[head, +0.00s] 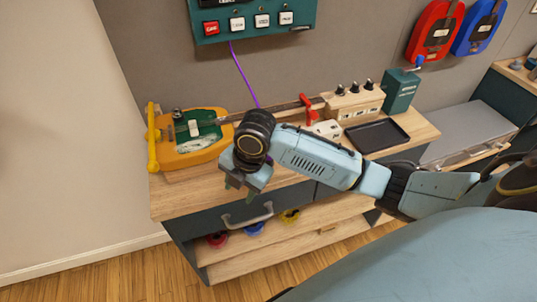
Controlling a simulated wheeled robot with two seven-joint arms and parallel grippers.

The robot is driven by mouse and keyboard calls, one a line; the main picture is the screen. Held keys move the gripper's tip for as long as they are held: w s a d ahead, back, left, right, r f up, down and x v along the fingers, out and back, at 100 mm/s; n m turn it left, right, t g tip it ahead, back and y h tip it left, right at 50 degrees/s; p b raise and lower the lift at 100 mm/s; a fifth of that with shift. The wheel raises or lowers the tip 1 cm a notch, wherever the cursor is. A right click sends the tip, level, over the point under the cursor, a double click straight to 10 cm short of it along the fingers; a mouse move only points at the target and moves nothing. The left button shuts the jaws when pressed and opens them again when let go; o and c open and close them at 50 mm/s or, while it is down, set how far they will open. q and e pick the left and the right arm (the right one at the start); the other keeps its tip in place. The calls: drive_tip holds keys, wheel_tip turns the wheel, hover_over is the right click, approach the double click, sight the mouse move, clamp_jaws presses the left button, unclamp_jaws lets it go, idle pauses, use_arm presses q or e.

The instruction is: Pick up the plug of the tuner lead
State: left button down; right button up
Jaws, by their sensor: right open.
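A purple lead (241,75) hangs from the teal wall panel (254,18) and runs down to the bench, where it passes behind my right wrist. No plug shows on it; its lower end is hidden by my arm. I cannot tell from the picture whether this is the tuner lead. My right gripper (243,185) is over the front part of the wooden bench top (173,205), pointing down, open, with nothing seen between its fingers. My left gripper is not in view.
A yellow-and-green device (190,135) stands left of my right gripper. Behind my arm are a red-handled piece (308,108), a cream knob box (354,103), a black tray (377,135) and a green crank box (400,92). A drawer handle (248,219) juts out in front.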

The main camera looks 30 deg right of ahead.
drive_tip(key=w+d+r+n+g+h, duration=0.1)
drive_tip(key=w+d+r+n, duration=0.2)
drive_tip(key=d+r+n, duration=0.3)
drive_tip(key=w+d+r+n+g+h, duration=0.1)
drive_tip(key=w+d+r+n, duration=0.25)
drive_tip(key=d+r, duration=0.35)
drive_tip(key=shift+n, duration=0.25)
drive_tip(key=f, duration=0.3)
drive_tip(key=a+f+b, duration=0.1)
drive_tip(key=f, duration=0.4)
drive_tip(key=shift+s+a+f+b, duration=0.15)
drive_tip(key=shift+s+f+b, duration=0.15)
wheel_tip(320, 180, down, 4)
drive_tip(key=shift+r+b, duration=0.2)
drive_tip(key=shift+b, duration=0.15)
drive_tip(key=shift+f, duration=0.2)
drive_tip(key=c, duration=1)
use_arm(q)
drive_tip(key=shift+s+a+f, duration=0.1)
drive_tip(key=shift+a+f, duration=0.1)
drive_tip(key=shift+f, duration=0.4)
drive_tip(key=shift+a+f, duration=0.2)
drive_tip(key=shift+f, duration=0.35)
use_arm(e)
drive_tip(key=shift+r, duration=0.1)
